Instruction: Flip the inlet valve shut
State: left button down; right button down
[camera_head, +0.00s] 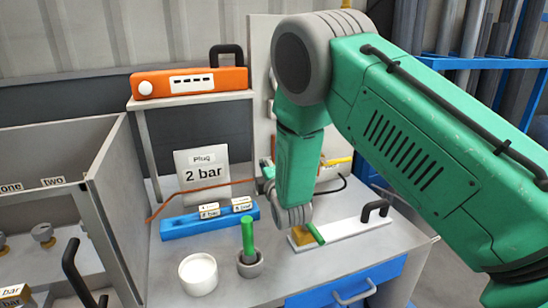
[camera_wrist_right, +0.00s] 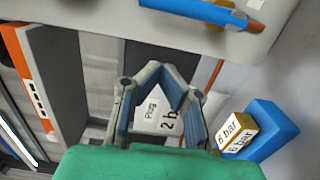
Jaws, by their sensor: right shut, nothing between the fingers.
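I cannot pick out the inlet valve with certainty; my right arm covers much of the upright pale panel (camera_head: 257,75). A yellow piece (camera_head: 338,161) shows beside the arm in the head view. In the wrist view a blue bar with an orange end (camera_wrist_right: 205,9) lies against a pale surface. My right gripper (camera_head: 266,178) is mostly hidden behind my arm in the head view, near the panel's lower left. In the wrist view the right gripper (camera_wrist_right: 168,80) is shut and empty, with the "Plug 2 bar" sign (camera_wrist_right: 155,117) beyond it. My left gripper is not in view.
An orange box (camera_head: 190,82) sits on a shelf. A copper-coloured pipe (camera_head: 205,194) crosses the bench. A blue block (camera_head: 208,222), white cup (camera_head: 198,273), green peg in a grey holder (camera_head: 248,240) and white plate with black handle (camera_head: 350,229) stand nearby. A grey-walled bin (camera_head: 100,205) is left.

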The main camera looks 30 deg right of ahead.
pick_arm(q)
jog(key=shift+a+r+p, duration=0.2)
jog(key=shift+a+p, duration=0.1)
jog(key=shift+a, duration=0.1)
pick_arm(e)
jog(key=d, duration=0.1)
jog(key=w+d, duration=0.1)
jog(key=d, duration=0.1)
jog(key=w+d, duration=0.1)
jog(key=shift+w+d+r, duration=0.15)
jog(key=shift+w+d, duration=0.05)
jog(key=shift+w, duration=0.05)
jog(key=shift+d+m, duration=0.15)
jog(key=shift+m, duration=0.25)
